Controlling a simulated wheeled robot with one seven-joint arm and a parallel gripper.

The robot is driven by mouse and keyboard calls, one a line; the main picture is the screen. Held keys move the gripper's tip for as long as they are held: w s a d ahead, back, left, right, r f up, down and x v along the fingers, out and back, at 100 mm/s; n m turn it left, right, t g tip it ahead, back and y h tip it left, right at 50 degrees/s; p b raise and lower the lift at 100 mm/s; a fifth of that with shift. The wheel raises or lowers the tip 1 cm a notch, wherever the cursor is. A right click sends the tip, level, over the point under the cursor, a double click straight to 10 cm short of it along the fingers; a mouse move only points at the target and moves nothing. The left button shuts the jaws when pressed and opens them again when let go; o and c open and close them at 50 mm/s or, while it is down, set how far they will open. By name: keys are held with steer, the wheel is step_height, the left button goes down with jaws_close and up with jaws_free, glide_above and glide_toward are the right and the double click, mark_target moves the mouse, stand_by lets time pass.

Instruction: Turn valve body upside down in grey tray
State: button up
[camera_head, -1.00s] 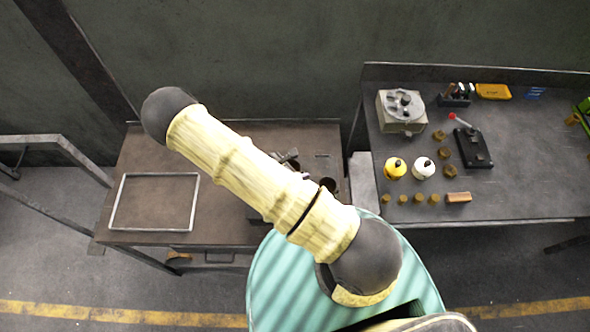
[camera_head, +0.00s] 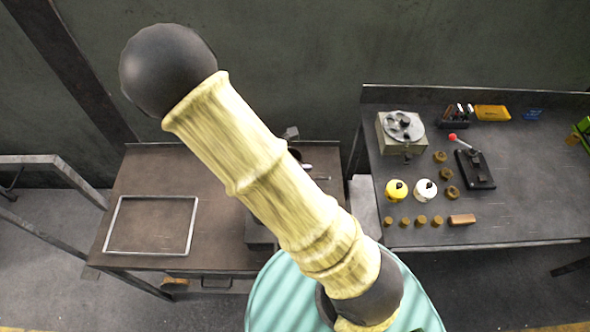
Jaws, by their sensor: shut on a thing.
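A thin grey rectangular rim (camera_head: 191,228) lies on the left side of the brown table; it looks like the grey tray, and its inside shows bare and brown. I cannot make out the valve body. My pale yellow arm crosses the picture from lower right to upper left and covers the middle of the brown table. My gripper is hidden behind the arm, so neither its jaws nor anything in them shows. Small grey and whitish parts peek out just right of the arm, too covered to name.
The brown table (camera_head: 150,180) has free room around the rim. The grey bench (camera_head: 520,215) at right holds a grey machine with a round top (camera_head: 403,130), a red-knobbed black device (camera_head: 475,168), yellow and white pots and several brass pieces. A dark wall stands behind.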

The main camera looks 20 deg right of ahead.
step_height(320, 180, up, 10)
stand_by(0.3)
steer(key=shift+d+f, duration=0.1)
steer(key=shift+f, duration=0.05)
stand_by(0.5)
